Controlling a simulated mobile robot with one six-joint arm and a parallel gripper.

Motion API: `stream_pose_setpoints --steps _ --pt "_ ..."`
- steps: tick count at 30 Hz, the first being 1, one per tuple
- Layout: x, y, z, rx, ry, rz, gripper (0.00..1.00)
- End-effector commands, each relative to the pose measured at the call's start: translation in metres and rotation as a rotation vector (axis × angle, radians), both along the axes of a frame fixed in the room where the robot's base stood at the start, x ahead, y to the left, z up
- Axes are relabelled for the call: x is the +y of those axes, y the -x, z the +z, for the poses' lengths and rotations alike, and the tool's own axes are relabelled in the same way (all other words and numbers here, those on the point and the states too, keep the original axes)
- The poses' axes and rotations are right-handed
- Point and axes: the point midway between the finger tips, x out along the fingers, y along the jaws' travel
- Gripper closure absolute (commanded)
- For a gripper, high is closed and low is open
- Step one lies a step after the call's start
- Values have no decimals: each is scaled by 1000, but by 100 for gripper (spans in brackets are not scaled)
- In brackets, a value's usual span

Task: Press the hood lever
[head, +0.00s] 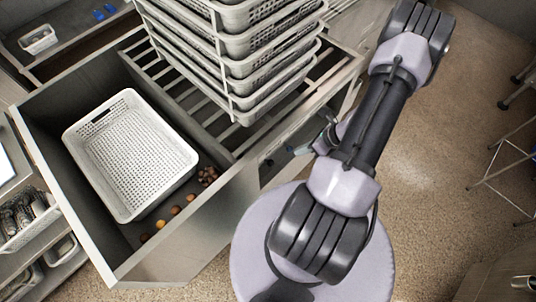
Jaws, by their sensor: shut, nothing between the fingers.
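I cannot make out a hood or a hood lever for certain in the head view. My gripper (304,148) shows small and dark beside the metal counter's right side, partly hidden behind my own arm. It points left toward the counter's side and is shut with nothing in it. I cannot tell whether it touches the counter.
A white perforated basket (130,150) sits in the deep metal basin (75,215), with several small round items (175,210) beside it. A stack of perforated baskets (262,62) stands on the slatted rack (180,92). Brown floor (425,170) is open at right, near a metal-legged stand (505,165).

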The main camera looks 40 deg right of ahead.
Motion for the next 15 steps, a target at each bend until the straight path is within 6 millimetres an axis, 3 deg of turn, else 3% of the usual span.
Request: stream_pose_setpoints --steps 8,15 --pt "1 -2 -2 0 1 4 100" --pt "17 -20 -38 0 0 8 100"
